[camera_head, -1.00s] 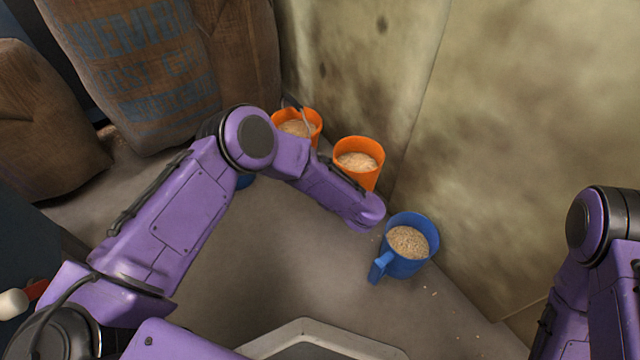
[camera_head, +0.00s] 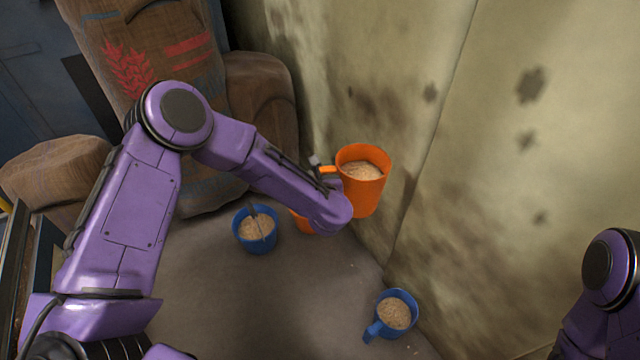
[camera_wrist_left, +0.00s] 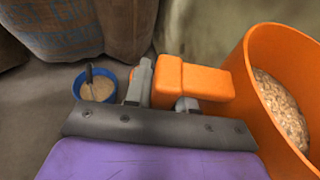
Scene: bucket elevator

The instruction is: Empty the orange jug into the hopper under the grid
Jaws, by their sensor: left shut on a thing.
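The orange jug (camera_head: 365,197) is upright and filled with pale grain, and appears raised above the floor near the stained wall. My left gripper (camera_head: 322,172) is shut on its handle, on the jug's left side. In the left wrist view the fingers (camera_wrist_left: 162,92) grip the orange handle, and the jug's wall (camera_wrist_left: 240,82) and grain fill the right side. My right arm shows at the right edge, but its gripper is out of view. Neither the hopper nor the grid is visible.
A blue container (camera_head: 257,247) with a tool standing in its grain is on the floor. A blue jug of grain (camera_head: 393,313) stands by the wall. Another orange container (camera_head: 299,222) is mostly hidden behind my left arm. Sacks (camera_head: 262,110) stand at the back left.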

